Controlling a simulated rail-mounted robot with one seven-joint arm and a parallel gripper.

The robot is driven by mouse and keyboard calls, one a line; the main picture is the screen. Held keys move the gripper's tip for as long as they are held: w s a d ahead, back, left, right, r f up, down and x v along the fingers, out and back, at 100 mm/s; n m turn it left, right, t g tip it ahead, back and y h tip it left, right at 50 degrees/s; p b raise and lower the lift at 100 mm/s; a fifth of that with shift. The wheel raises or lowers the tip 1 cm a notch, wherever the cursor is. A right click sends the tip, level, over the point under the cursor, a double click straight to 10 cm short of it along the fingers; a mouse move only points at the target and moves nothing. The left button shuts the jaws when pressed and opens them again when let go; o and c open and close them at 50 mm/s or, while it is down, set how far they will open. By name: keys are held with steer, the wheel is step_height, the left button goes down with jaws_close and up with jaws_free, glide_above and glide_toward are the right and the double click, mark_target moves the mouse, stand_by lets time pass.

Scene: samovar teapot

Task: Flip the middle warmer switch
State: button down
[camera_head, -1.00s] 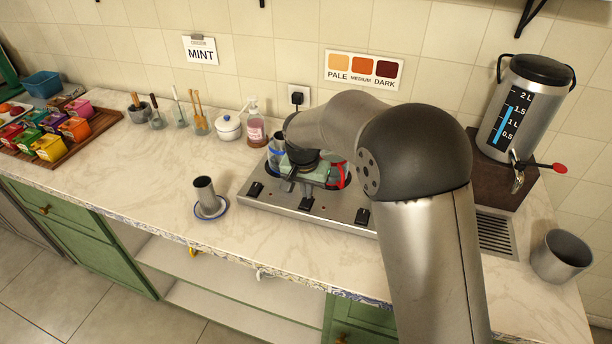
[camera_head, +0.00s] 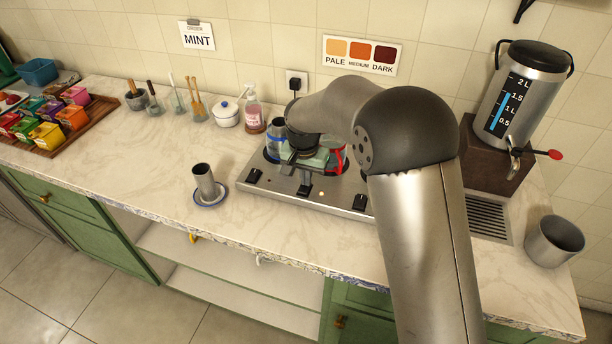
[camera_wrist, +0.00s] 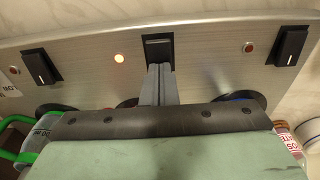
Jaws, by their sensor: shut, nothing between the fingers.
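The steel warmer (camera_head: 270,196) stands on the counter with three black switches along its front edge. The middle switch (camera_head: 304,191) also shows in the wrist view (camera_wrist: 158,46), and the small light (camera_wrist: 119,58) beside it glows. The left switch (camera_head: 254,176) and right switch (camera_head: 360,202) are at either side; the lights by them in the wrist view look dull red. My gripper (camera_wrist: 160,72) is shut and empty, its fingertips just at the near edge of the middle switch in the wrist view. I cannot tell whether they touch it.
Vessels with blue (camera_head: 276,139) and red (camera_head: 341,158) parts stand on the warmer behind my gripper. A green-handled one (camera_wrist: 40,140) shows in the wrist view. A metal cup (camera_head: 204,180) on a saucer stands left. A water dispenser (camera_head: 522,98) stands right.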

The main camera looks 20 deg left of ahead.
mark_target(302, 192)
steer(key=shift+s+f, duration=0.2)
steer(key=shift+s, duration=0.75)
step_height(302, 192, up, 14)
steer(key=s, duration=0.1)
steer(key=shift+s, duration=0.15)
steer(key=shift+a, duration=0.1)
steer(key=b, duration=0.5)
steer(key=shift+w+a+f+t, duration=0.1)
steer(key=shift+w+f+t, duration=0.1)
steer(key=shift+f+t, duration=0.1)
steer(key=shift+r, duration=0.55)
